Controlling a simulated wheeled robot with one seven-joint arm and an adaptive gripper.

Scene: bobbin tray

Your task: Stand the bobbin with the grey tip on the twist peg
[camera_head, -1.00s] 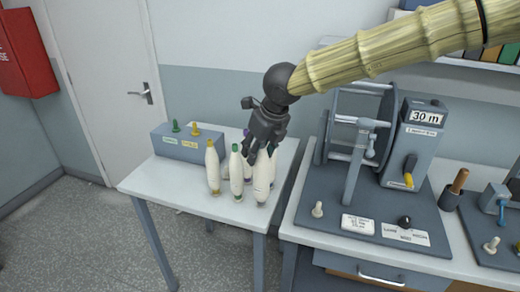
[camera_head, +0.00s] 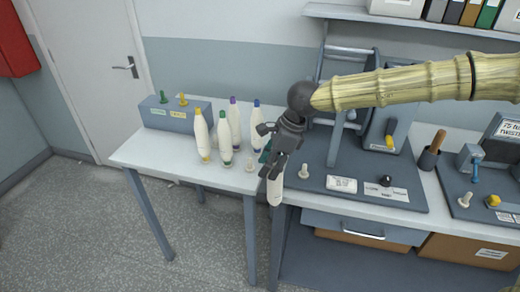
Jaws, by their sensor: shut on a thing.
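My gripper (camera_head: 276,172) is shut on a white bobbin (camera_head: 275,193), which hangs roughly upright below the fingers near the gap between the two tables. The held bobbin's upper end is hidden by the fingers, so its tip colour cannot be seen. Other white bobbins stand on the left table: one with a yellow tip (camera_head: 201,137), one with a green tip (camera_head: 225,141), one with a purple tip (camera_head: 235,120) and one with a blue tip (camera_head: 256,122). A pale peg (camera_head: 304,172) stands on the grey machine base; I cannot read which peg is the twist peg.
A grey box (camera_head: 172,114) with green and yellow knobs stands at the back left. The grey machine base (camera_head: 325,158) bears a frame, label cards (camera_head: 342,184) and a dark knob (camera_head: 386,181). Another pale peg (camera_head: 465,199) stands far right. The left table's front (camera_head: 180,167) is clear.

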